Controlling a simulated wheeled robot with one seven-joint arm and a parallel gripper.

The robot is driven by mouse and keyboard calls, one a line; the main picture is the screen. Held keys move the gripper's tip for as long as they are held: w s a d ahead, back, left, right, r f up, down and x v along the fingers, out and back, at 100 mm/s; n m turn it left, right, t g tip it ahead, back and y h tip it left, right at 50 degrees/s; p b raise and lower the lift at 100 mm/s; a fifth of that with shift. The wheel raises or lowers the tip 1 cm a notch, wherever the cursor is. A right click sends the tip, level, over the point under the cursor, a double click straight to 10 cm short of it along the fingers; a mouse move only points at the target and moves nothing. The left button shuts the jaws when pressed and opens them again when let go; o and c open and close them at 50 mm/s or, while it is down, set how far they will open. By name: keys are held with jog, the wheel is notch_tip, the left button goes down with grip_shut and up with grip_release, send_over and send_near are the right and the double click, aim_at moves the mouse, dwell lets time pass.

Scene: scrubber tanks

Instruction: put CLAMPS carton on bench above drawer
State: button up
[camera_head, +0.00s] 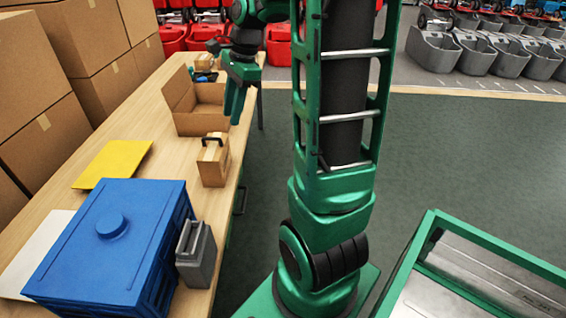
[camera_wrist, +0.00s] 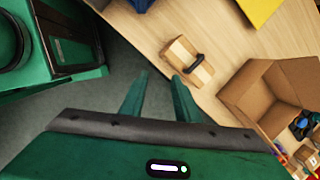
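No CLAMPS lettering is readable, so I cannot tell which carton bears that name. A small carton with a black handle (camera_head: 213,165) stands on the wooden bench (camera_head: 150,110) near its right edge; it also shows in the wrist view (camera_wrist: 180,60). Another small carton (camera_head: 204,60) is at the far end of the bench. My gripper (camera_head: 235,112) hangs fingers down by the bench's right edge, beside the open cardboard box. In the wrist view its fingers (camera_wrist: 160,95) are apart with nothing between them. A dark handle (camera_head: 240,201) shows on the bench's side, perhaps a drawer's.
The open cardboard box (camera_head: 198,122) stands on the bench beyond the handled carton. A blue crate (camera_head: 110,250), a grey bin (camera_head: 196,258) and a yellow sheet (camera_head: 113,162) occupy the near bench. Large cartons (camera_head: 40,90) line the left. A green-framed cart (camera_head: 480,270) stands at lower right.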

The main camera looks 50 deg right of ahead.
jog(key=s+a+f+n+g+h, duration=0.1)
jog(key=s+a+n, duration=0.1)
jog(key=s+n, duration=0.5)
jog(key=s+a+f+n+g+h, duration=0.1)
jog(key=s+n, duration=0.7)
jog(key=s, duration=0.9)
jog(key=shift+a+f, duration=0.6)
jog(key=shift+a, duration=0.55)
jog(key=shift+w, duration=0.15)
